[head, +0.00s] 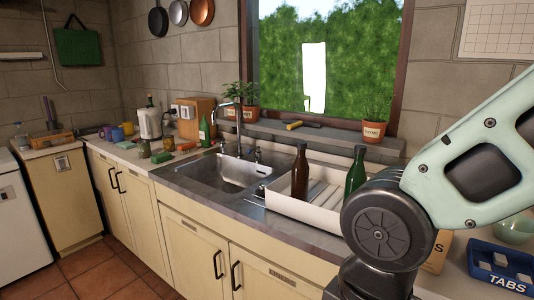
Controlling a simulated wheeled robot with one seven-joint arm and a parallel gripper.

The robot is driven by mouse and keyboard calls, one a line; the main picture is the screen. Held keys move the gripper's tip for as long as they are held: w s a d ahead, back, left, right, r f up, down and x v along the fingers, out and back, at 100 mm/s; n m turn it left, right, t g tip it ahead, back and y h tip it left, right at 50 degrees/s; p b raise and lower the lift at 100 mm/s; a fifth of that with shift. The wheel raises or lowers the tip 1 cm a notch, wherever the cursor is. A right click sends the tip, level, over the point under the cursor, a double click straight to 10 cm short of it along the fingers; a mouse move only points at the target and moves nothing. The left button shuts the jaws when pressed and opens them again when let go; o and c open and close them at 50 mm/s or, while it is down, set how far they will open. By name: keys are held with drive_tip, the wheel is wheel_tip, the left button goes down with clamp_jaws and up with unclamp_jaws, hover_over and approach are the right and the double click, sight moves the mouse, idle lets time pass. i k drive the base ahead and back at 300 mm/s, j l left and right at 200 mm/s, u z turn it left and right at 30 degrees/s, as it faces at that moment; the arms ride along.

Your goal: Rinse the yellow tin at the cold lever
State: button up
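The steel sink (222,174) is set in the counter below the window. A tall curved tap (239,125) stands at its back edge. Small dark fittings stand beside the tap, one on its right (257,155); I cannot tell which is the cold lever. A small yellow vessel (128,129) stands on the counter left of the white kettle; it is too small to tell whether it is a tin or a mug. My arm fills the right side of the head view, over the counter right of the sink. My gripper is outside the picture.
A white drying rack (290,208) right of the sink holds a brown bottle (300,172) and a green bottle (355,170). Left of the sink stand a white kettle (149,123), a green bottle (204,132) and small items. A blue TABS box (498,272) lies far right.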

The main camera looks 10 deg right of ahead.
sight(258, 149)
drive_tip(key=i+j+z, duration=0.45)
drive_tip(key=j+z, duration=0.2)
drive_tip(key=i+j+z, duration=0.15)
drive_tip(key=j+z, duration=0.25)
drive_tip(key=i+j+z, duration=0.1)
drive_tip(key=j, duration=0.5)
drive_tip(key=i+j+z, duration=0.1)
drive_tip(key=j, duration=0.5)
drive_tip(key=i+j+z, duration=0.1)
drive_tip(key=j, duration=0.5)
drive_tip(key=i+j+z, duration=0.1)
drive_tip(key=j, duration=0.5)
drive_tip(key=i, duration=0.05)
